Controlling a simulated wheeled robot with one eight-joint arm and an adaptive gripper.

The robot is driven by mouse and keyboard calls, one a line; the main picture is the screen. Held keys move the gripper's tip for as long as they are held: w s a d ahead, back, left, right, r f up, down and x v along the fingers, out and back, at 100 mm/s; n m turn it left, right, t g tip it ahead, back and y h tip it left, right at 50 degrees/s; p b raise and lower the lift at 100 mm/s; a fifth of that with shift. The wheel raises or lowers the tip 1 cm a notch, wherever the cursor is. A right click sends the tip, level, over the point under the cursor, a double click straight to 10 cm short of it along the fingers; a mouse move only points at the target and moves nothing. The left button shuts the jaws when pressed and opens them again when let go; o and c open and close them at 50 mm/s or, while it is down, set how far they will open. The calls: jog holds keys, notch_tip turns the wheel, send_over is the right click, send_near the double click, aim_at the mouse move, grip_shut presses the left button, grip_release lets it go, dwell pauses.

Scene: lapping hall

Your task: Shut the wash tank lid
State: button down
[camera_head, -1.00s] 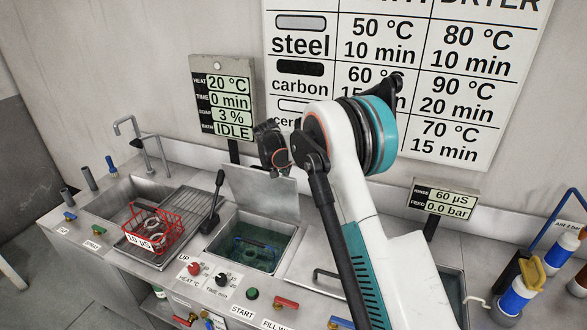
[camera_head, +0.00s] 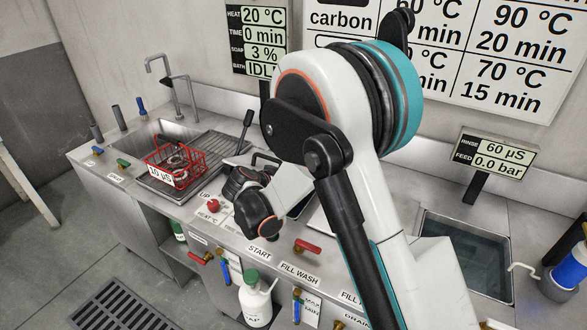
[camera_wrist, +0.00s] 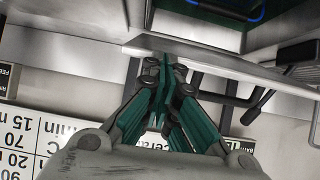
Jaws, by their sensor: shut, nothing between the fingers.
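The wash tank (camera_wrist: 218,36) shows in the wrist view as a steel rim with dark green water and a blue bar inside. The lid (camera_wrist: 225,67) shows edge-on there as a thin steel plate, raised at the tank's edge. My gripper (camera_wrist: 163,65) is shut and empty, its green fingertips close to the lid's edge; I cannot tell whether they touch. In the head view my gripper's dark body (camera_head: 250,203) is over the wash tank, its fingertips hidden. My arm hides most of the tank and lid there. A black handle (camera_head: 265,159) shows behind my gripper.
A red basket (camera_head: 176,164) stands on the drainboard at left, beside a black lever (camera_head: 245,130). The control panel with a red knob (camera_head: 213,206) lies in front of the tank. An open rinse tank (camera_head: 468,258) is at right. A white bottle (camera_head: 257,302) stands below.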

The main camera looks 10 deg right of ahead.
jog(key=f+b, duration=0.1)
jog(key=f, duration=0.2)
jog(key=s+a+f+b, duration=0.1)
jog(key=f+b, duration=0.1)
jog(key=f, duration=0.1)
jog(key=s+f+b, duration=0.1)
jog(key=f, duration=0.2)
jog(key=shift+s+a+b, duration=0.25)
jog(key=shift+a+b, duration=0.15)
jog(key=shift+r, duration=0.1)
